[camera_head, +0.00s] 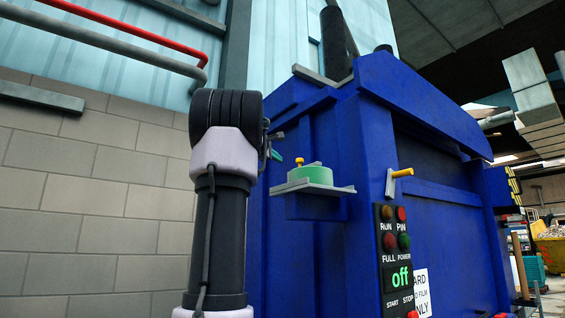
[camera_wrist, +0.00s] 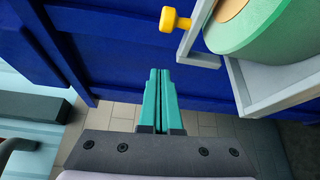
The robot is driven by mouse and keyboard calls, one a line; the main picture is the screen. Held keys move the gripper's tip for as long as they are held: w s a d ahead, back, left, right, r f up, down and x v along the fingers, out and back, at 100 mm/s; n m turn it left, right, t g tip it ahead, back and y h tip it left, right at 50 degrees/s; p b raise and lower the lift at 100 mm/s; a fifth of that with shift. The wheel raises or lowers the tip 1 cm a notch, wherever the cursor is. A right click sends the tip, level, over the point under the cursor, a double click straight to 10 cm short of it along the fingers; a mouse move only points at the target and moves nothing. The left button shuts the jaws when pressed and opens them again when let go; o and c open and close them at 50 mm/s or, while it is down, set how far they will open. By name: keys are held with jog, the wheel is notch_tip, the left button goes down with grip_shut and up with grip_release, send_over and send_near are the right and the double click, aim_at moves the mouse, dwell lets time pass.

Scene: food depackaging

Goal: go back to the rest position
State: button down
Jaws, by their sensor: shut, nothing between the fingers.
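My gripper (camera_wrist: 159,88) shows in the wrist view with its two teal fingers pressed together and nothing between them. In the head view my gripper (camera_head: 275,155) is partly hidden behind my wrist, left of a green round part (camera_head: 309,173) on a grey shelf bracket (camera_head: 318,188). In the wrist view the green round part (camera_wrist: 260,28) and the grey bracket (camera_wrist: 275,90) are to the right of the fingers, apart from them. A yellow knob (camera_wrist: 173,20) is just beyond the fingertips.
A large blue machine (camera_head: 330,130) fills the middle, with a control panel (camera_head: 394,262) reading "off" and a yellow handle (camera_head: 400,173). A block wall (camera_head: 90,190) with a red pipe (camera_head: 130,30) stands at left. Grey floor tiles (camera_wrist: 115,115) show below the fingers.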

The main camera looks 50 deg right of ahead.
jog(key=v, duration=0.3)
jog(key=shift+a+f, duration=0.25)
jog(key=shift+a, duration=0.2)
jog(key=w+a+f+m+t+y, duration=0.25)
jog(key=a+f+y, duration=0.25)
jog(key=a+f, duration=0.65)
jog(key=w+a+f+m+t+y, duration=0.1)
jog(key=w+a+f+t+y, duration=0.2)
jog(key=a+f, duration=0.8)
jog(key=s+a+f+m+y, duration=0.1)
jog(key=s+a+f+y, duration=0.2)
jog(key=a+f, duration=0.3)
jog(key=s+a+f+m+g+y, duration=0.1)
jog(key=s+a+f+y, duration=0.2)
jog(key=a+f, duration=0.4)
jog(key=s+a+f+m+y, duration=0.2)
jog(key=s+a+f+y, duration=0.2)
jog(key=a, duration=1.1)
notch_tip(320, 180, down, 3)
jog(key=shift+r+g+y, duration=0.1)
jog(key=shift+g+y, duration=0.25)
jog(key=shift+y, duration=0.15)
